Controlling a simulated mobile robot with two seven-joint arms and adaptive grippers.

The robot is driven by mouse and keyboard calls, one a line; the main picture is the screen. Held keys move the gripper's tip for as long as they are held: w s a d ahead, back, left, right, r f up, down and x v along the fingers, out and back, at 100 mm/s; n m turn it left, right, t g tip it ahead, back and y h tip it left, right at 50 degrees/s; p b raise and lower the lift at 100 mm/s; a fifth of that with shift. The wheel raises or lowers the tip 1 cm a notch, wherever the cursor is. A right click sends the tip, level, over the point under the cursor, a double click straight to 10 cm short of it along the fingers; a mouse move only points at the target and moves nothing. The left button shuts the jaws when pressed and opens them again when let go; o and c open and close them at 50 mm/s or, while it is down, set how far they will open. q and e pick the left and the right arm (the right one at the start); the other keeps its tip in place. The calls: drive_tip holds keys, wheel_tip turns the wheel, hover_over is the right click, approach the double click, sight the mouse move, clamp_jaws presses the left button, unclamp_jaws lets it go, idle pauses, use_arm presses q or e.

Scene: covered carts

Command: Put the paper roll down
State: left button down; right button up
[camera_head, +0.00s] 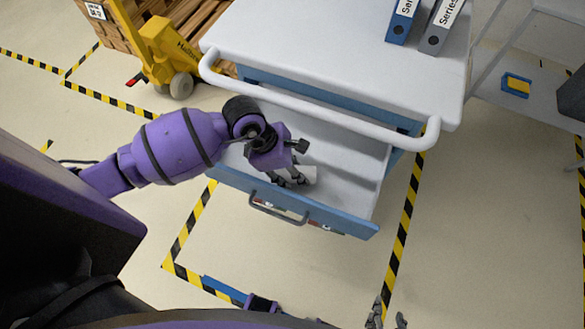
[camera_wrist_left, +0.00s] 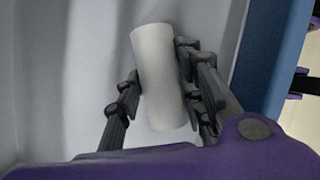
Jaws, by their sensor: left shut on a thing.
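The paper roll (camera_wrist_left: 160,75) is a plain white cylinder. My left gripper (camera_wrist_left: 160,92) has its fingers on both sides of it and is shut on it. In the head view the left gripper (camera_head: 292,178) reaches down into the open drawer (camera_head: 345,165) of the cart, and only a small white part of the roll (camera_head: 309,174) shows beside the fingers. I cannot tell whether the roll touches the drawer floor. My right gripper (camera_head: 387,318) shows at the bottom edge of the head view, fingers apart, open and empty over the floor.
The white cart top (camera_head: 340,50) with its rail (camera_head: 300,105) overhangs the back of the drawer. Two binders (camera_head: 403,20) stand on the cart. The blue drawer front (camera_head: 345,218) has a handle. A yellow pallet truck (camera_head: 165,50) stands at the upper left.

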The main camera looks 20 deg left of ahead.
use_arm(q)
drive_tip(key=c, duration=1.5)
unclamp_jaws()
drive_tip(key=shift+c, duration=0.2)
drive_tip(key=o, duration=0.4)
drive_tip(key=shift+c, duration=0.2)
use_arm(e)
drive_tip(key=shift+w+r, duration=0.2)
drive_tip(key=shift+w, duration=0.15)
use_arm(q)
drive_tip(key=p+v, duration=0.4)
drive_tip(key=v, duration=0.3)
drive_tip(key=shift+w+d+r, duration=0.1)
drive_tip(key=shift+w, duration=0.05)
drive_tip(key=shift+r, duration=0.25)
drive_tip(key=shift+f, duration=0.1)
use_arm(e)
drive_tip(key=shift+t, duration=0.3)
drive_tip(key=r, duration=0.2)
drive_tip(key=w+r, duration=0.1)
drive_tip(key=r, duration=0.1)
